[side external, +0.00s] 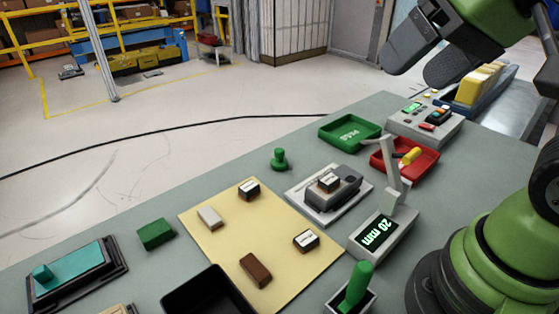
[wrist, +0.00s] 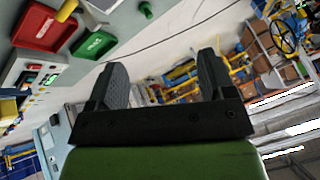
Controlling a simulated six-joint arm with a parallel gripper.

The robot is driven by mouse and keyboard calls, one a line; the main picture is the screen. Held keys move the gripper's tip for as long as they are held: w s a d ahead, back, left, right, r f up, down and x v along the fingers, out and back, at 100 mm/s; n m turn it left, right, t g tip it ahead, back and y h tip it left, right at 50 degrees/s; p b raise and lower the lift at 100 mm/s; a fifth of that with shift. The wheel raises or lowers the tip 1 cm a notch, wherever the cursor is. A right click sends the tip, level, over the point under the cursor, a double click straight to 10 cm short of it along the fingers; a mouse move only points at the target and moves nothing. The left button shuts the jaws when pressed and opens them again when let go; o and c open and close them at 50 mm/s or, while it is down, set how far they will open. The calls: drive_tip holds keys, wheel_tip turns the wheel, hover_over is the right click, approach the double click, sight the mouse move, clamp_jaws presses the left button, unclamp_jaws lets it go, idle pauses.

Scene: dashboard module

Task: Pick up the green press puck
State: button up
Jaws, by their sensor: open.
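The green press puck (side external: 279,158), a small round piece with a knob on top, stands upright on the grey table between the green tray and the tan mat. In the wrist view, what looks like the same puck (wrist: 146,9) shows at the top edge. My gripper (side external: 422,58) is high above the table's far right side, well away from the puck. Its two fingers are apart in the wrist view (wrist: 163,78), with nothing between them.
A green tray (side external: 340,131) and a red tray (side external: 421,166) with a yellow piece stand right of the puck. A grey press-like device (side external: 340,202) is in front. The tan mat (side external: 225,252) holds several small blocks. A display stand (side external: 374,240) rises nearby.

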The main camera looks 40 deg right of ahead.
drive_tip(key=w+d+f+g+h, duration=0.1)
drive_tip(key=w+d+f, duration=0.1)
drive_tip(key=w, duration=0.8)
drive_tip(key=g+h, duration=0.1)
drive_tip(key=h, duration=0.1)
approach(281, 152)
drive_tip(key=shift+g, duration=0.4)
drive_tip(key=x, duration=0.6)
drive_tip(key=shift+w+d+f, duration=0.1)
drive_tip(key=shift+w+f, duration=0.05)
drive_tip(key=shift+w, duration=0.35)
drive_tip(key=shift+x, duration=2.8)
drive_tip(key=shift+c, duration=0.4)
drive_tip(key=c, duration=0.9)
